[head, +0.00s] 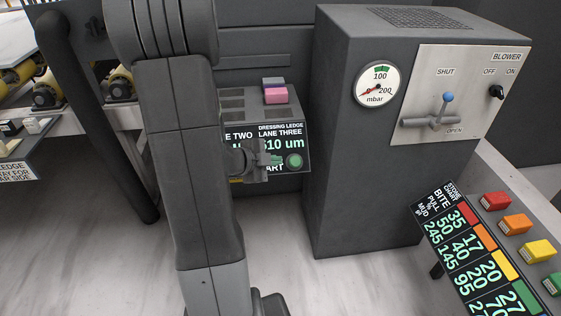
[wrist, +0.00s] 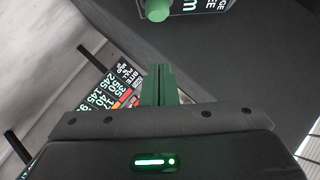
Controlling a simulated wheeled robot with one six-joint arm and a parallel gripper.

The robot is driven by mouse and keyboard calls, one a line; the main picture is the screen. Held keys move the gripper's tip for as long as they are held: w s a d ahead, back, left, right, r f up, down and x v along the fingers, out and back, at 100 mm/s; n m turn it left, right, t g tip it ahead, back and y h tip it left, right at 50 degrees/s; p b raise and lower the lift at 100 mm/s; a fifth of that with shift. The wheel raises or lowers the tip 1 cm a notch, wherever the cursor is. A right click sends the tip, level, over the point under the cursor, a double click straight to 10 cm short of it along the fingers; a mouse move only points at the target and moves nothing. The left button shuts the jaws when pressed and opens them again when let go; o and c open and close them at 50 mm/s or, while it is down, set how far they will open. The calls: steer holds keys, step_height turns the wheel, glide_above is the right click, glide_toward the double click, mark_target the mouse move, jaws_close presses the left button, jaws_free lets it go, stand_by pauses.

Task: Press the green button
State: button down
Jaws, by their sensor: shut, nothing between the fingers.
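The green button (head: 294,160) is a round knob on the lower right of the dark "DRESSING LEDGE LANE THREE" panel (head: 303,137) in the head view. In the wrist view the green button (wrist: 157,11) sticks out at the top edge, partly cut off. My gripper (head: 275,159) is just left of the button in the head view, in front of the panel. In the wrist view my gripper (wrist: 157,70) is shut and empty, its fingertips pointing at the button with a visible gap in the picture. The exact distance is hard to tell.
A grey blower cabinet (head: 350,180) with a gauge (head: 380,85) and lever stands right of the panel. A pink block (head: 276,96) sits above the panel. At right, a stone chart (head: 478,250) lies beside several coloured blocks, including a green one (head: 555,284). Rollers are at far left.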

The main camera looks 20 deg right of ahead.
steer(key=b, duration=0.3)
glide_toward(299, 161)
steer(key=d, duration=0.4)
steer(key=shift+w+d+f, duration=0.15)
steer(key=shift+w+f, duration=0.05)
steer(key=shift+f, duration=0.3)
steer(key=shift+w+d+f, duration=0.15)
steer(key=shift+w+f, duration=0.1)
steer(key=shift+f, duration=0.3)
steer(key=shift+w+d+f+b, duration=0.1)
steer(key=shift+w+f+b, duration=0.25)
steer(key=shift+w, duration=0.15)
